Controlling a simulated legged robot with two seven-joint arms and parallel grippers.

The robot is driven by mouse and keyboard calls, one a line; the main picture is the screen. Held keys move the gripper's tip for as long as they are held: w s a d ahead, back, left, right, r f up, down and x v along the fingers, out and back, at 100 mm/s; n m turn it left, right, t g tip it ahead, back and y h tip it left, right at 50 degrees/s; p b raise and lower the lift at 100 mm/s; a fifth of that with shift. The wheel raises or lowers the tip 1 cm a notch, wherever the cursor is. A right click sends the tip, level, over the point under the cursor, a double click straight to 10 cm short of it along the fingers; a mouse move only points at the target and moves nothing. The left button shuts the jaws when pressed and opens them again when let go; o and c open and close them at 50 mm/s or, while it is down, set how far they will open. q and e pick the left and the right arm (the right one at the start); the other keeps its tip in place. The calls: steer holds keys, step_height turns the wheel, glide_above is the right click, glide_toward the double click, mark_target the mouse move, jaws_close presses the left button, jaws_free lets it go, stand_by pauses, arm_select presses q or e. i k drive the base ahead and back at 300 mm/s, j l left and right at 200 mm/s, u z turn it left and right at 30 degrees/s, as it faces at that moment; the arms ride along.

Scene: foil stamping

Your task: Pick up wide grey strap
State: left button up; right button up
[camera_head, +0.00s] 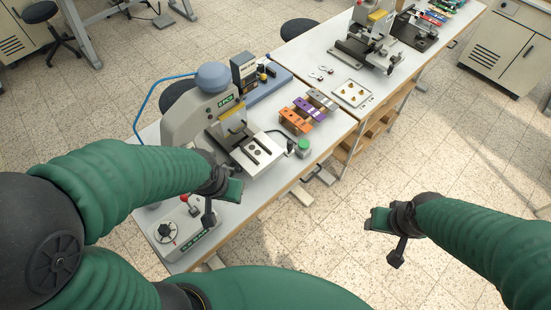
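A grey strap (322,99) lies on the near workbench at the far right end of a short row of coloured straps. It is small in view, and its width is hard to judge. A purple strap (308,107) and an orange strap (295,121) lie beside it. My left gripper (230,190) is above the bench's front edge, left of and nearer than the straps, not touching them. My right gripper (378,220) hangs over the open floor, right of the bench. I cannot make out either gripper's finger gap; neither visibly holds anything.
The stamping press (215,105) stands left of the straps, with its plate (258,152) in front. A green-topped jar (303,147) is near the bench edge. A control box (180,228) sits at the bench's near end. A white tray (352,93) lies on the adjoining bench.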

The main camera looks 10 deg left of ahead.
mark_target(329, 104)
steer(key=i+l+z, duration=0.15)
steer(key=i+l, duration=0.2)
steer(key=i+l+z, duration=0.1)
steer(key=i+l, duration=0.15)
steer(key=i, duration=0.35)
steer(key=i+l+z, duration=0.15)
steer(key=i, duration=0.35)
steer(key=l, duration=0.1)
